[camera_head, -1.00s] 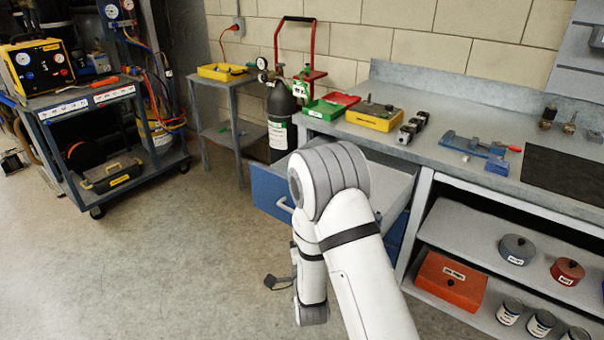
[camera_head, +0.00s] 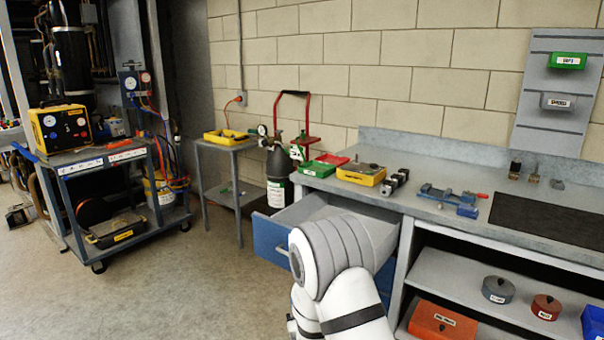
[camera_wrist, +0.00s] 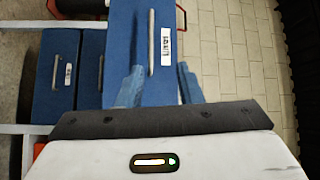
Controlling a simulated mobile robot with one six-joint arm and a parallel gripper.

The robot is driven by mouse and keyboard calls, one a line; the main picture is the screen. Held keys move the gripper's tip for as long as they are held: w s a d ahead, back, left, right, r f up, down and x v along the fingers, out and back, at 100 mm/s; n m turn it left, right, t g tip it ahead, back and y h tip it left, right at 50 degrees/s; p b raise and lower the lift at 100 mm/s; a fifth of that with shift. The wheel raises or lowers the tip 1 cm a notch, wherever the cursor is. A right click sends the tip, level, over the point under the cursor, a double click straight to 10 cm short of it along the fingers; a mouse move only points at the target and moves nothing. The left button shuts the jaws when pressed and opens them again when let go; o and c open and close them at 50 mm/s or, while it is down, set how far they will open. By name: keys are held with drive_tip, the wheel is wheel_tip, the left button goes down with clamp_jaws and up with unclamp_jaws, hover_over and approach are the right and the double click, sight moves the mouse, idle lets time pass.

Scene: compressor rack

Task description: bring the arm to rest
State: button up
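My arm (camera_head: 335,260) is folded in front of the workbench in the head view, its white and grey elbow covering part of the open drawer. My gripper is outside the head view. In the wrist view, my gripper (camera_wrist: 160,84) shows two blue fingers spread apart with nothing visible between them. Beyond them is a blue drawer front (camera_wrist: 175,20) with a silver handle and a white label. I cannot tell how close the fingers are to it. The pulled-out drawer (camera_head: 271,240) also shows in the head view.
The workbench (camera_head: 420,205) carries a yellow tray (camera_head: 361,175), a blue vise (camera_head: 450,198) and small parts. A gas cylinder (camera_head: 279,178) and a side table (camera_head: 228,147) stand left of it. A cart (camera_head: 110,165) is farther left. The floor between is clear.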

drive_tip(key=s+d+r+n+g+h+p, duration=0.1)
drive_tip(key=s+d+r+n+g+p, duration=0.2)
drive_tip(key=r, duration=0.5)
drive_tip(key=s+d+r+n+g+p, duration=0.1)
drive_tip(key=d+r+n+g+p, duration=0.3)
drive_tip(key=r, duration=0.3)
drive_tip(key=s+d+r+n+g+p, duration=0.2)
drive_tip(key=s+d+r+g, duration=0.1)
drive_tip(key=s, duration=0.5)
drive_tip(key=s+d+r+n+g+h+p, duration=0.1)
drive_tip(key=s+d+r+n+g+p, duration=0.1)
drive_tip(key=s+r, duration=0.4)
drive_tip(key=s+d+r+n+g+h+p, duration=0.1)
drive_tip(key=s+d+r+n+g+p, duration=0.2)
drive_tip(key=s, duration=0.8)
drive_tip(key=shift+s+d+r+g+p, duration=0.2)
drive_tip(key=shift+d+r+g+p, duration=0.45)
drive_tip(key=shift+d+r, duration=0.2)
